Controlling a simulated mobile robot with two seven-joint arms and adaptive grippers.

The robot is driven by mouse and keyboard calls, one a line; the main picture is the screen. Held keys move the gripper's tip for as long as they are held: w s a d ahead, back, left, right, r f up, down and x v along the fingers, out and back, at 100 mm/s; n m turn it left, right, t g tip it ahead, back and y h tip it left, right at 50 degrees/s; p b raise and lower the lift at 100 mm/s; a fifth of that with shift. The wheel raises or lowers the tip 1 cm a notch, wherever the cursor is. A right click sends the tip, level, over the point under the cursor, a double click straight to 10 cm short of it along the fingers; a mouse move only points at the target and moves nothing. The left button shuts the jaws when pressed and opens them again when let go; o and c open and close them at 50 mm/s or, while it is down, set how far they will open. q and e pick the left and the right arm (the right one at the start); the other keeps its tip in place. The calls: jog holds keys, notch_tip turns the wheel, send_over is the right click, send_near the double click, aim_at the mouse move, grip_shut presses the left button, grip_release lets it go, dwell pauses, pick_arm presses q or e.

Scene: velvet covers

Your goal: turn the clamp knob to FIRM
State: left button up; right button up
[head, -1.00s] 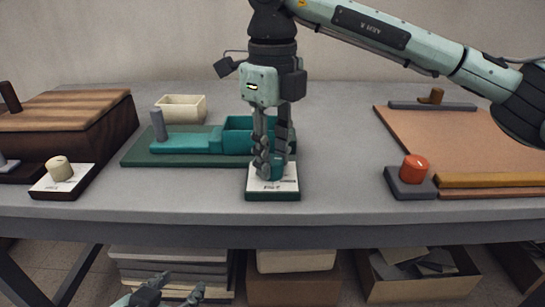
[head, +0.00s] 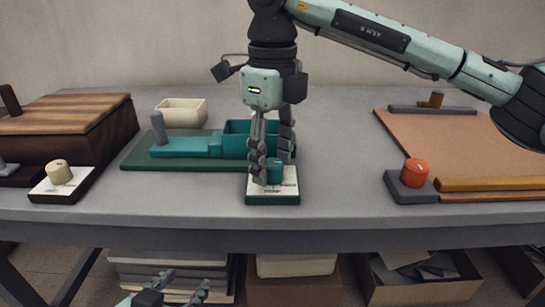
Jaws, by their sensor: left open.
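The clamp knob (head: 274,172) is a small teal cylinder on a white-topped, dark green base (head: 272,198) at the front middle of the table. Small dark print on its plate is too blurred to read, and the knob's setting cannot be told. My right gripper (head: 275,168) points straight down over the knob. Its fingers are apart, one at the knob's left and one behind its right side, with a gap showing on the right. My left gripper (head: 180,292) is open and empty, low at the bottom edge, below the table top.
A teal clamp fixture (head: 185,150) stands just behind the knob. A cream knob (head: 60,172) is at left and a red knob (head: 414,172) at right. A wooden block (head: 70,112), a cream bin (head: 182,110) and a tan board (head: 450,140) take up the rest.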

aim_at(272, 162)
jog(key=shift+r, duration=0.1)
notch_tip(272, 162, up, 12)
dwell(0.5)
